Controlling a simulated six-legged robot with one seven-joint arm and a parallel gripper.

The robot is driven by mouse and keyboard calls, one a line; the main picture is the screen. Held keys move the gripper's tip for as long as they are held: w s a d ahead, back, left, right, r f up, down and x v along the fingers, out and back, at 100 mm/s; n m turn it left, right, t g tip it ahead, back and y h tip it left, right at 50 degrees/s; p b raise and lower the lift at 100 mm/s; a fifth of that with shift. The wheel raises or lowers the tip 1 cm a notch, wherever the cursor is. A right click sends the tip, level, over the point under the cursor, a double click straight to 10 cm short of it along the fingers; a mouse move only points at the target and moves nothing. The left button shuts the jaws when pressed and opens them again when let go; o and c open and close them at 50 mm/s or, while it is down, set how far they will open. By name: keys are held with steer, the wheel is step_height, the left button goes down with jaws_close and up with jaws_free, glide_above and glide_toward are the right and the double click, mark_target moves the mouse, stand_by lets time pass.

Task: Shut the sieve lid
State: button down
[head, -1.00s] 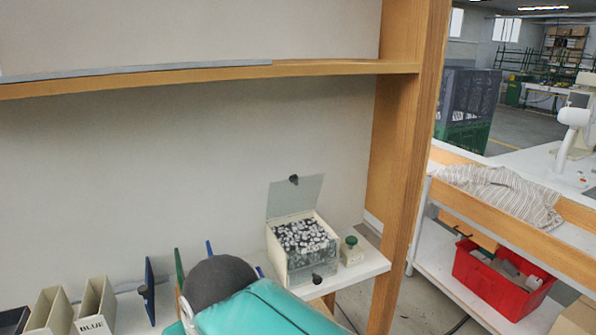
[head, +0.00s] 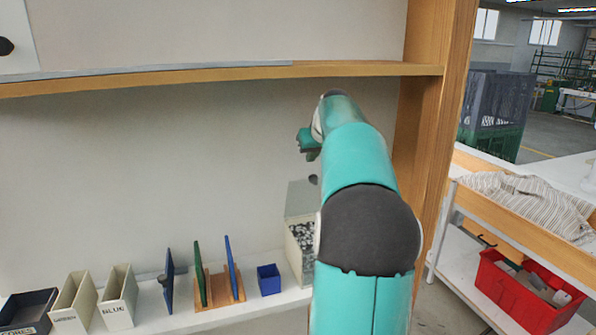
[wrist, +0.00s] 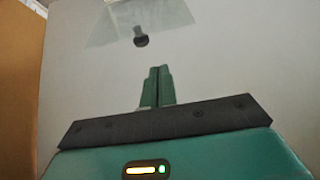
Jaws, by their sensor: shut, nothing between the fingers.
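The sieve is a pale box (head: 294,255) of black and white pieces on the white lower shelf, partly hidden behind my arm. Its see-through grey lid (head: 298,199) stands up, open, at the back of the box. A dark knob (head: 313,180) is on the lid. In the wrist view the lid (wrist: 108,28) and its knob (wrist: 141,41) show near the top, beyond my fingers. My gripper (head: 306,142) is above the lid in the head picture, and its fingers (wrist: 158,72) are together and empty. I see no contact with the lid.
On the shelf (head: 240,312), left of the sieve, stand a small blue bin (head: 269,281), a wooden rack (head: 218,291) with upright panels, and cream holders (head: 118,297). An upper shelf edge (head: 200,75) crosses above. A wooden post (head: 436,150) stands at right.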

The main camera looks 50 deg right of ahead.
mark_target(310, 177)
steer(key=x, duration=0.3)
steer(key=d+x, duration=0.1)
steer(key=x, duration=0.6)
steer(key=shift+s+d, duration=0.35)
steer(key=shift+d, duration=0.05)
steer(key=shift+s+a, duration=0.1)
steer(key=shift+s, duration=0.1)
